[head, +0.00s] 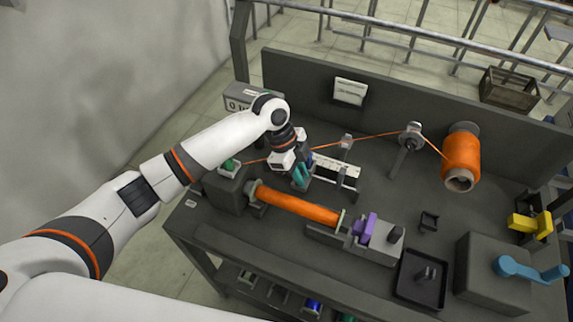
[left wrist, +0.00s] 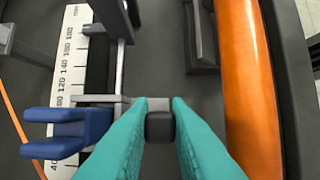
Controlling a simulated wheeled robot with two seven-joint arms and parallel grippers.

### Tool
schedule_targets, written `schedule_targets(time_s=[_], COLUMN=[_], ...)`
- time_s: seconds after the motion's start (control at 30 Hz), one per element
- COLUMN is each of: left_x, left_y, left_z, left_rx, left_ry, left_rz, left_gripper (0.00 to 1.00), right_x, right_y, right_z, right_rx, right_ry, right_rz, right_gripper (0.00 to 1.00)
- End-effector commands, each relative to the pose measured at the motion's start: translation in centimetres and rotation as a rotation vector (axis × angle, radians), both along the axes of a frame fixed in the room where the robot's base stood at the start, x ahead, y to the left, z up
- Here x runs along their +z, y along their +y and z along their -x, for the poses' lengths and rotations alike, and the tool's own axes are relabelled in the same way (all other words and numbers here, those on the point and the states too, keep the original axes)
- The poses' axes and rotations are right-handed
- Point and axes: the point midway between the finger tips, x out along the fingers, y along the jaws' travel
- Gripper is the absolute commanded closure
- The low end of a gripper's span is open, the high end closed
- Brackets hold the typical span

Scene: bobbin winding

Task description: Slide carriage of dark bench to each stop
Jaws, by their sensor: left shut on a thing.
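The dark bench (head: 335,120) carries a white scale (head: 338,170) with a slide rail beside it. The carriage has a blue forked guide (left wrist: 72,133) and a grey arm that ends in a dark knob (left wrist: 160,126). My left gripper (head: 300,180) has teal fingers, which are shut on the knob in the left wrist view. The guide lies over the scale near its low numbers, close to the 40 mark. In the head view the gripper stands at the left end of the scale and mostly hides the carriage. My right gripper is not in view.
A long orange bobbin (head: 297,205) lies in front of the rail, close to my fingers. Orange thread runs to a supply spool (head: 461,155) past a guide post (head: 406,150). A purple clamp (head: 365,226), dark tray (head: 422,279) and blue-handled crank box (head: 492,275) stand right.

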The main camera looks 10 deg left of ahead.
Motion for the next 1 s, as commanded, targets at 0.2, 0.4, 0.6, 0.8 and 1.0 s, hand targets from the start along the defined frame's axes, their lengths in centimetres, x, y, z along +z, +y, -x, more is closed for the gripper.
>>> schedule_targets(time_s=[0.2, 0.4, 0.6, 0.8, 1.0], left_x=[0.3, 0.1, 0.1, 0.1, 0.2], left_y=[-5.2, -6.4, -6.4, -6.3, -6.2], left_z=[1.1, 1.3, 1.2, 1.2, 1.2], left_rx=[-0.004, -0.001, -0.001, -0.001, -0.001], left_ry=[0.002, 0.0, -0.001, -0.001, -0.001], left_rz=[0.005, 0.004, 0.004, 0.004, 0.003], left_gripper=[1.0, 1.0, 1.0, 0.75, 0.75], right_x=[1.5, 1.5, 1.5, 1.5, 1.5], right_y=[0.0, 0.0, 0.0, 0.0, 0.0], right_z=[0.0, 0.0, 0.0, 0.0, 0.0], right_rx=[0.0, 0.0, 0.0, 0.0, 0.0], right_ry=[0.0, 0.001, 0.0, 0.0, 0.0], right_rz=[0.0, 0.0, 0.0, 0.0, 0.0], right_gripper=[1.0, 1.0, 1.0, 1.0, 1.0])
